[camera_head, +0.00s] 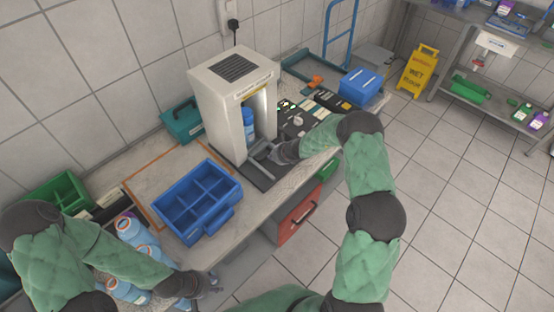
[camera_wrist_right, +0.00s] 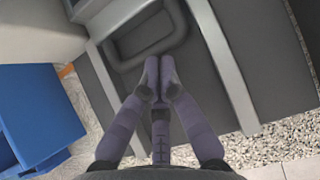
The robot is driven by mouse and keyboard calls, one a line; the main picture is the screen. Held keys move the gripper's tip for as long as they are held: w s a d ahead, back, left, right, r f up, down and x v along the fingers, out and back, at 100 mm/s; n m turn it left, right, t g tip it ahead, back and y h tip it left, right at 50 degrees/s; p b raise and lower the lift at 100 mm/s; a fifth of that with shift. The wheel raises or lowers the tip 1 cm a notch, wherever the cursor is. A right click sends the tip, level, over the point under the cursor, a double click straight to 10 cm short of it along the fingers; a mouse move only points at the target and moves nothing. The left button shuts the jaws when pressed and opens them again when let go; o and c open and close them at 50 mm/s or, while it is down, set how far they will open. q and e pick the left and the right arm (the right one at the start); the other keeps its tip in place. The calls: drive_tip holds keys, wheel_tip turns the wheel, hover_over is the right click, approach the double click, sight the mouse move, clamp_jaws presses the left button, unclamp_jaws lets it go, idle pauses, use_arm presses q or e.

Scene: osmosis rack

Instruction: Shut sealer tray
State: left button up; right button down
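The sealer (camera_head: 233,100) is a white upright box with a vented top and a lit front opening. A blue bottle (camera_head: 248,125) stands inside it. The grey sealer tray (camera_head: 256,149) shows low at the opening, partly hidden by my right gripper. In the right wrist view its looped handle (camera_wrist_right: 122,62) lies just ahead of my fingers. My right gripper (camera_wrist_right: 159,68) has its fingertips together at the handle bar, seemingly touching it; I see no grip around the bar. My left gripper (camera_head: 211,284) hangs in front of the bench, away from the sealer; its finger opening is unclear.
A teal box (camera_head: 182,122) is behind. Small tools and a blue box (camera_head: 360,87) lie to the right. The floor in front is clear.

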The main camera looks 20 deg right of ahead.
use_arm(q)
drive_tip(key=shift+w+a+r, duration=0.1)
drive_tip(key=shift+w+r, duration=0.05)
drive_tip(key=shift+w, duration=0.1)
use_arm(e)
drive_tip(key=shift+w+a, duration=0.25)
drive_tip(key=shift+w, duration=0.3)
drive_tip(key=shift+s+d, duration=0.15)
drive_tip(key=s, duration=0.1)
drive_tip(key=s+d+r, duration=0.1)
drive_tip(key=s+p, duration=0.1)
drive_tip(key=shift+s+d+r, duration=0.15)
drive_tip(key=shift+s+d, duration=0.15)
use_arm(q)
drive_tip(key=shift+s+a+r+p, duration=0.2)
drive_tip(key=shift+s+r+p, duration=0.15)
drive_tip(key=shift+s+r, duration=0.5)
use_arm(e)
drive_tip(key=v, duration=0.9)
